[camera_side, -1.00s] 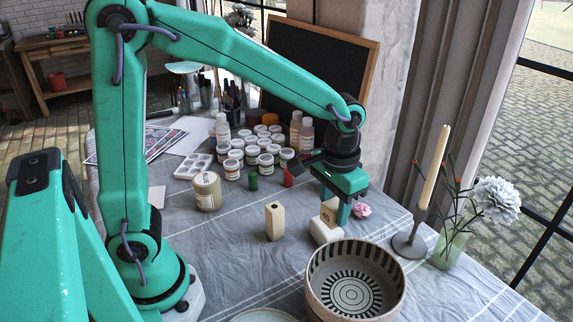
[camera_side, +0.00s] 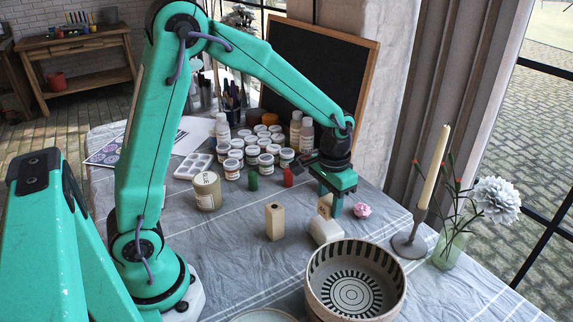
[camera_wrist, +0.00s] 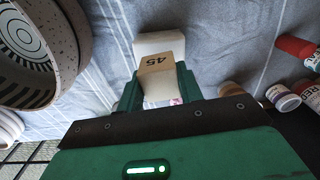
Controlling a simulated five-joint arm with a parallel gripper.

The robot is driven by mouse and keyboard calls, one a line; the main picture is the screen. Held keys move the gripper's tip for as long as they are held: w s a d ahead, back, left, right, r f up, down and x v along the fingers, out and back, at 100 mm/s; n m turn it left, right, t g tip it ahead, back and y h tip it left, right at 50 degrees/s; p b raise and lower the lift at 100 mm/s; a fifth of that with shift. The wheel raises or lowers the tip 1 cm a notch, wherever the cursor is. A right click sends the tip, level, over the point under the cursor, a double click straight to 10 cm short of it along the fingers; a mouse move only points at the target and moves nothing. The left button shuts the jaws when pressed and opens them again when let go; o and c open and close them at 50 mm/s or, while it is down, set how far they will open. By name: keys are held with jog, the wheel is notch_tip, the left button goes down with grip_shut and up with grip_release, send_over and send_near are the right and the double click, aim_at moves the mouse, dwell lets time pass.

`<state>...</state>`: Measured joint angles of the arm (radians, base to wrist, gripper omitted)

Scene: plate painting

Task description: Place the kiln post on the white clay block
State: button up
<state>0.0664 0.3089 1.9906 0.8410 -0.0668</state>
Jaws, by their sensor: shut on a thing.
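My gripper (camera_side: 331,208) is at the right of the table, pointing down, and shut on the kiln post, a pale tan block (camera_side: 324,205) marked 45. The post also shows between the fingers in the wrist view (camera_wrist: 161,65). The white clay block (camera_side: 326,230) lies on the cloth just in front of the post in the side view and hides its lower part. In the wrist view the clay block (camera_wrist: 158,42) shows just beyond the post. Whether the two touch, and how high the post is, I cannot tell.
A striped bowl (camera_side: 313,290) stands close in front of the clay block. A beige block with a hole (camera_side: 275,222) stands to the left. A pink flower (camera_side: 362,210) and a candle holder (camera_side: 410,243) are at the right. Paint jars (camera_side: 233,169) crowd the back.

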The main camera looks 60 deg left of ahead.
aim_at(328, 212)
jog(key=shift+f, duration=1.55)
jog(key=o, duration=1)
jog(key=shift+f, duration=0.15)
jog(key=shift+o, duration=0.2)
notch_tip(328, 212, up, 12)
jog(key=shift+r, duration=0.2)
jog(key=shift+s, duration=0.1)
